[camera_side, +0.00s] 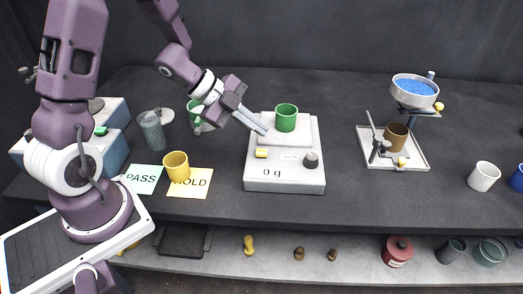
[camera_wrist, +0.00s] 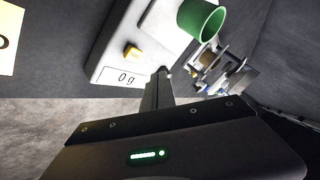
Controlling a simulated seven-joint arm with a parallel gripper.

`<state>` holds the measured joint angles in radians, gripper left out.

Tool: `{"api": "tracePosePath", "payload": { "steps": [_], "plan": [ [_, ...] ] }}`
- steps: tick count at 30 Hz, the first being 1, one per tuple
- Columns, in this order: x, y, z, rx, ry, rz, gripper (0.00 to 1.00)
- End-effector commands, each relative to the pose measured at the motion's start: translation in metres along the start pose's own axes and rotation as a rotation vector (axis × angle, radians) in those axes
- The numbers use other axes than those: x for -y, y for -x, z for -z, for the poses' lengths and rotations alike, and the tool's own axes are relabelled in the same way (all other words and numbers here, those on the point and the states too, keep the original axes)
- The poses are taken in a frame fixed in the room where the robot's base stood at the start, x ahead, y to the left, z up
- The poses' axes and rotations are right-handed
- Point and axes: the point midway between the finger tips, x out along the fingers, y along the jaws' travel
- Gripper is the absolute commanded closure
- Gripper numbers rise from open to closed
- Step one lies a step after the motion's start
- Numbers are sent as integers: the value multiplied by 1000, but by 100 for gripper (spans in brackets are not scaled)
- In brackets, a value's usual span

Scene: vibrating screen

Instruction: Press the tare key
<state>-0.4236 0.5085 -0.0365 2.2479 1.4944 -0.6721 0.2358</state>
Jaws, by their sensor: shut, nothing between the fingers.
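The white scale (camera_side: 284,184) stands on the dark table and its display (camera_side: 284,173) reads 0 g. A yellow key (camera_side: 261,153) is on the scale's front left; it also shows in the wrist view (camera_wrist: 132,52), left of my fingers. A dark round knob (camera_side: 311,160) is at the scale's front right. A green cup (camera_side: 286,118) stands on the weighing plate and shows in the wrist view (camera_wrist: 200,18). My gripper (camera_side: 265,131) is shut and empty, tilted down above the left part of the scale, behind the yellow key in the side view. Its fingertips show in the wrist view (camera_wrist: 160,72).
A yellow cup (camera_side: 176,166) stands on the HOLD card (camera_side: 190,190), beside the PASS card (camera_side: 140,179). Another green cup (camera_side: 194,113) is behind. The sieve stand (camera_side: 420,160) with a brown cup (camera_side: 396,137) is at right, with a white cup (camera_side: 484,176) beyond.

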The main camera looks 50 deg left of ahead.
Motion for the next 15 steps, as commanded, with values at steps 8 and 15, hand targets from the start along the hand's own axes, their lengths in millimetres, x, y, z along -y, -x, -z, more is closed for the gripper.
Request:
{"api": "tracePosePath", "payload": {
  "steps": [8,15],
  "plan": [
    [-16,-21,-15,0,1,-1,100],
    [-18,-25,-18,2,-2,1,100]
  ]
}}
